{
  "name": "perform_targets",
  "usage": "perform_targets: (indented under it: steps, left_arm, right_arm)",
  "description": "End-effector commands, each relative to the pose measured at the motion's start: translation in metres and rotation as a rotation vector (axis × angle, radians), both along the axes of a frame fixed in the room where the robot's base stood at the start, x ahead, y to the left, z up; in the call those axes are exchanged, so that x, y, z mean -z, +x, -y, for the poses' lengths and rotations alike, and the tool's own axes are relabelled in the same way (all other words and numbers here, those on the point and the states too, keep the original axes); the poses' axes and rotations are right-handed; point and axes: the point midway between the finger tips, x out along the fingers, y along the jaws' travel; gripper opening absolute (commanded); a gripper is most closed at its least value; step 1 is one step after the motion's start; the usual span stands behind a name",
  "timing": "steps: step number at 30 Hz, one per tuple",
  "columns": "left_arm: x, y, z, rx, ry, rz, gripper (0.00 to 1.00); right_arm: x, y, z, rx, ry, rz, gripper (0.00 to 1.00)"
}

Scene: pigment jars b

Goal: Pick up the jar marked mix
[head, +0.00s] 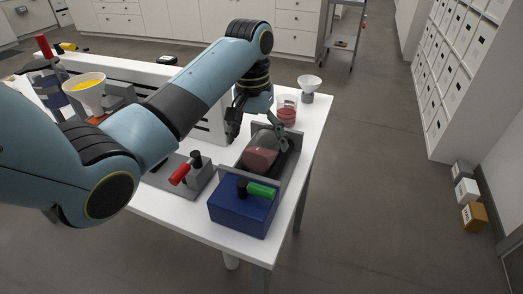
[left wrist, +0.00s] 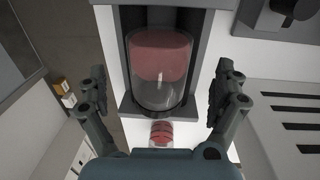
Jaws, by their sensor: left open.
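A clear glass jar (head: 260,152) with dull red pigment sits in a grey open-topped holder (head: 292,160) on the white table. It appears to lie or lean there, and it also fills the middle of the left wrist view (left wrist: 158,70). I can read no mark on it. My left gripper (head: 258,133) is open above the holder. In the left wrist view its fingers (left wrist: 160,98) are spread wide, one on each side of the jar and apart from it. A second jar with red contents (head: 287,112) stands just behind the holder. My right gripper is not in view.
A blue box with a green handle (head: 238,216) stands in front of the holder. A grey block with a red handle (head: 192,176) is to the left. The table's right edge is close.

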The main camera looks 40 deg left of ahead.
Motion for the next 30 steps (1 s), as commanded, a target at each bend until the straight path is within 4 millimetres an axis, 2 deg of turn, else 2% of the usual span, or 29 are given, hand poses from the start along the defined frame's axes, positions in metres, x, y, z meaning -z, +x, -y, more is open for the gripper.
perform_targets:
  steps: [3,7,16,30]
  left_arm:
    - [0.018,-0.001,0.004,0.0,-0.003,-0.005,0.98]
    - [0.036,0.0,0.004,-0.001,-0.001,-0.003,0.98]
    - [0.042,0.0,0.004,0.0,0.0,0.0,0.97]
    - [0.042,0.0,0.004,0.0,0.0,-0.001,0.35]
  right_arm:
    - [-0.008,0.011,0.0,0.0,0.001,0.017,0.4]
    - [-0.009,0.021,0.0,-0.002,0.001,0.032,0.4]
    - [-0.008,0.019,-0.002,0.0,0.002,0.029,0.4]
    - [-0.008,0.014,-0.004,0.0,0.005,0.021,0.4]
